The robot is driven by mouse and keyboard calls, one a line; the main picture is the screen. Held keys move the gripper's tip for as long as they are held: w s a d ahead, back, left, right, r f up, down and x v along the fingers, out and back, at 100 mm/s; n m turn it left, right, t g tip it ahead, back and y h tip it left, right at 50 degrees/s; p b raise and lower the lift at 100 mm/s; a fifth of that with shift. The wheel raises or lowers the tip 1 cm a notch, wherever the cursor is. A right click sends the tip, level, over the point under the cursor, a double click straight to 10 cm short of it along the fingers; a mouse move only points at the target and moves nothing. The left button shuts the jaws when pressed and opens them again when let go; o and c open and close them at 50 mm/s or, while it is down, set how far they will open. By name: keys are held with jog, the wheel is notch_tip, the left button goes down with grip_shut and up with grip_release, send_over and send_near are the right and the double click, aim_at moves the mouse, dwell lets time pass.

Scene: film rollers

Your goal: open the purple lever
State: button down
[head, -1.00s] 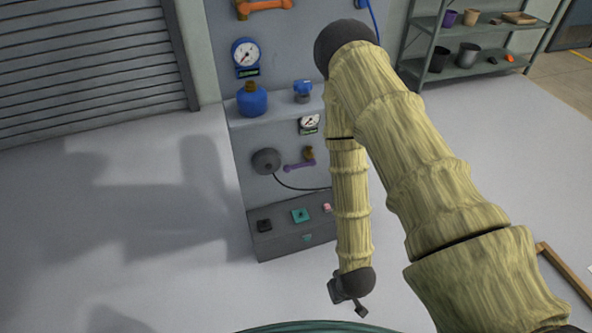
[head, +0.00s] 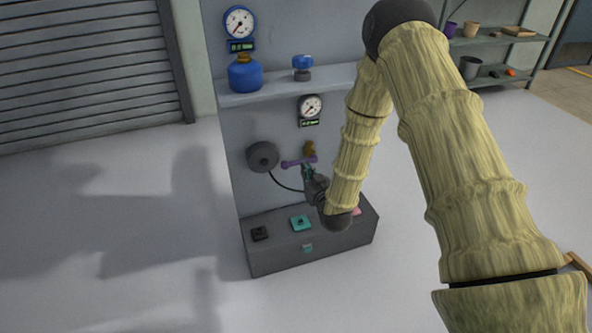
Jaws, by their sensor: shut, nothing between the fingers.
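The purple lever (head: 295,163) is a short bar on the front of the grey panel, below the lower gauge. It lies nearly level, with its right end by a brown-gold fitting (head: 309,148). My gripper (head: 309,172) is at the panel, just below the lever's right part. The fingers look closed with nothing in them. They overlap the lever's lower edge in the picture, and I cannot tell whether they touch it. My wrist hides part of the panel behind it.
A dark round knob (head: 263,156) with a black cable is left of the lever. A shelf above holds a blue bottle (head: 245,74) and a blue valve (head: 303,66). Below, a grey box (head: 280,257) juts out with a teal button (head: 300,223). The floor at left is clear.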

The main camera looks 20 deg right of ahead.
jog(key=shift+w+d+r, duration=0.15)
jog(key=shift+w+r, duration=0.35)
jog(key=b, duration=0.2)
send_over(299, 162)
jog(key=s+a, duration=0.2)
jog(key=shift+d+f+b, duration=0.1)
jog(key=shift+f+b, duration=0.55)
jog(key=shift+f, duration=1.65)
jog(key=shift+f+n, duration=0.25)
jog(key=shift+n, duration=0.05)
